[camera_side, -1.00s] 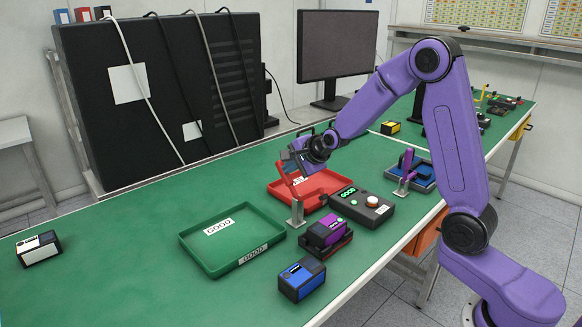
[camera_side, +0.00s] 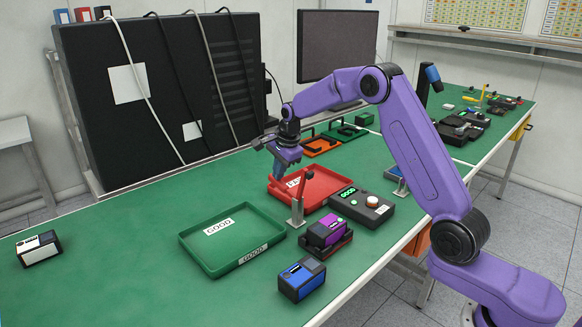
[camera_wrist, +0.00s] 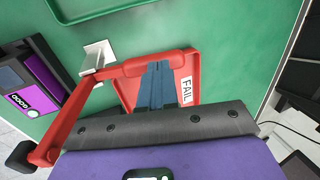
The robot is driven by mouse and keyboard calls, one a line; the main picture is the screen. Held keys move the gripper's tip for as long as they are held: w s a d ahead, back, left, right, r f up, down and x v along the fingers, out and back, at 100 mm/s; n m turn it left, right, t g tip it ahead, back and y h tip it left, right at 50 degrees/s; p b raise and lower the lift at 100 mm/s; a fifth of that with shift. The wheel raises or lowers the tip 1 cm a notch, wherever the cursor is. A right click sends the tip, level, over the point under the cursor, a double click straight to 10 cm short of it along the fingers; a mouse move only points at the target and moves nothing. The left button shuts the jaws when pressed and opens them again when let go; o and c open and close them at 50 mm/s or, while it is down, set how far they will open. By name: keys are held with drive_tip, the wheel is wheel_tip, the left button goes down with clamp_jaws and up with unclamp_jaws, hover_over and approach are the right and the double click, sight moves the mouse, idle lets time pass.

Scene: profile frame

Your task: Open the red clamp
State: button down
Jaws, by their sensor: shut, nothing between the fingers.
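The red clamp (camera_side: 304,184) stands on a grey post between the green tray and the red tray. Its red lever rises nearly upright with a slight lean to the right. In the wrist view the red clamp (camera_wrist: 62,108) runs from its pale base down to a black knob at lower left. My gripper (camera_side: 278,174) is shut and empty, pointing down above the red tray, just left of and behind the lever in the side view. In the wrist view its closed fingers (camera_wrist: 157,82) lie over the red tray, apart from the lever.
The red tray (camera_side: 335,180) marked FAIL lies under my gripper. A green tray (camera_side: 205,258) marked GOOD is at front left. A tester box (camera_side: 363,209), a purple device (camera_side: 326,230) and a blue device (camera_side: 302,278) stand close by. The left table is mostly clear.

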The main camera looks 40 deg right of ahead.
drive_tip(key=shift+w+f, duration=0.6)
drive_tip(key=shift+f, duration=0.3)
wheel_tip(320, 180, up, 14)
idle(0.7)
idle(0.4)
